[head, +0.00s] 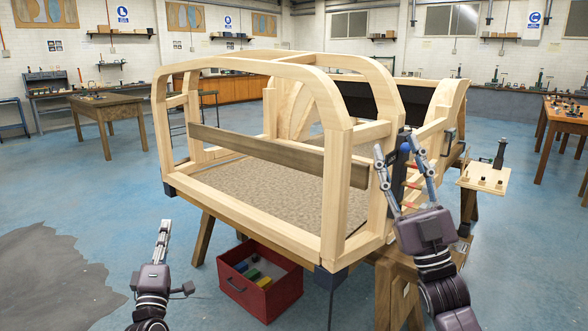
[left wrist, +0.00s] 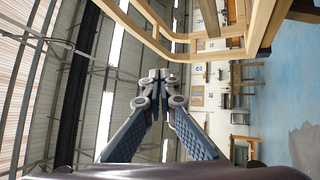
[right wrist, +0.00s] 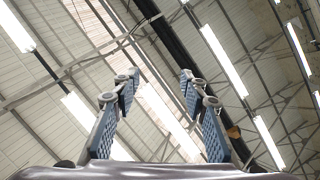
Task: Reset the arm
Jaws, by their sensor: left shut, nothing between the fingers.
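My left gripper (head: 164,228) is at the lower left in the head view, pointing up, in front of and left of the wooden bodyframe (head: 338,180). Its fingers meet at the tips in the left wrist view (left wrist: 160,76), with nothing between them. My right gripper (head: 396,150) is at the right front corner of the bodyframe, pointing up. Its fingers are spread apart and empty in the right wrist view (right wrist: 157,78). In the head view the right gripper overlaps the frame's corner and a dark and blue tool there. I cannot tell whether they touch.
The bodyframe rests on wooden trestles (head: 205,238). A red box (head: 282,302) with coloured items stands on the floor under it. A small stand (head: 484,180) is at the right, and workbenches (head: 112,103) stand farther back. Blue floor is open at the left.

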